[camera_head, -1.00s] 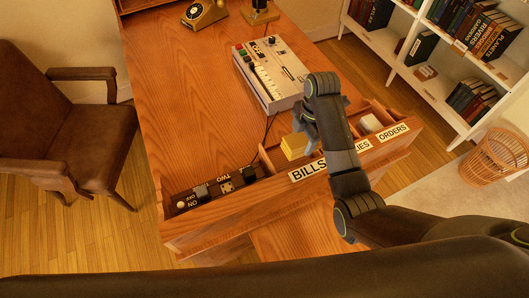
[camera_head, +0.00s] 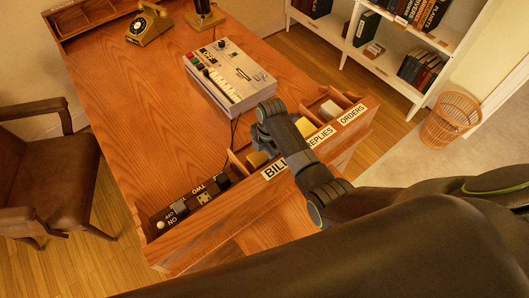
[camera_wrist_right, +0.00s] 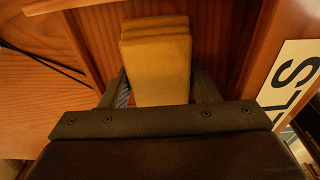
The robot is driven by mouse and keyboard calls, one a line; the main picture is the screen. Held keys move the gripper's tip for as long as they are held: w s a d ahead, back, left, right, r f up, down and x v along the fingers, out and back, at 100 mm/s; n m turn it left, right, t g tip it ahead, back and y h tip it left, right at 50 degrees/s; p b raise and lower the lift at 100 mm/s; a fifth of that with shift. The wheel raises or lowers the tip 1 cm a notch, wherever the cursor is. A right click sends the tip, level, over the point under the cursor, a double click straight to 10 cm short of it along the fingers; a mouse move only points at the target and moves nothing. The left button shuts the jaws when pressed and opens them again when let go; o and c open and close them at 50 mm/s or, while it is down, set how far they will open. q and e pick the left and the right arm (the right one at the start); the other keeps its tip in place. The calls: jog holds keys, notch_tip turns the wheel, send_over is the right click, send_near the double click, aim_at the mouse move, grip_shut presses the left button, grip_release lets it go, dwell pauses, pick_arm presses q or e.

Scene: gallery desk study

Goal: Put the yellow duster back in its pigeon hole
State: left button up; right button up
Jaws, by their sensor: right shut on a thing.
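The yellow duster (camera_head: 258,159) is a folded yellow block at the BILLS compartment of the wooden pigeon-hole rack (camera_head: 215,226) along the desk's near edge. My right gripper (camera_head: 262,146) is over it, and the arm partly hides the duster and the BILLS label. In the right wrist view the duster (camera_wrist_right: 155,62) stands between the two fingers of the gripper (camera_wrist_right: 163,88), which is shut on it. Wooden walls rise on both sides of it there. I cannot tell whether its lower end touches the compartment floor. My left gripper is not in view.
Compartments labelled REPLIES (camera_head: 320,138) and ORDERS (camera_head: 352,114) lie to the right. A row of switches (camera_head: 198,200) lies to the left. A keyed grey machine (camera_head: 229,77) stands behind the rack. The desk's left middle (camera_head: 140,110) is clear.

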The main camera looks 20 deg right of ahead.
jog(key=o, duration=0.7)
jog(key=shift+f, duration=0.1)
jog(key=shift+w+r, duration=0.1)
jog(key=shift+r, duration=0.55)
notch_tip(320, 180, up, 11)
jog(key=d+b, duration=0.1)
jog(key=shift+w+d, duration=0.2)
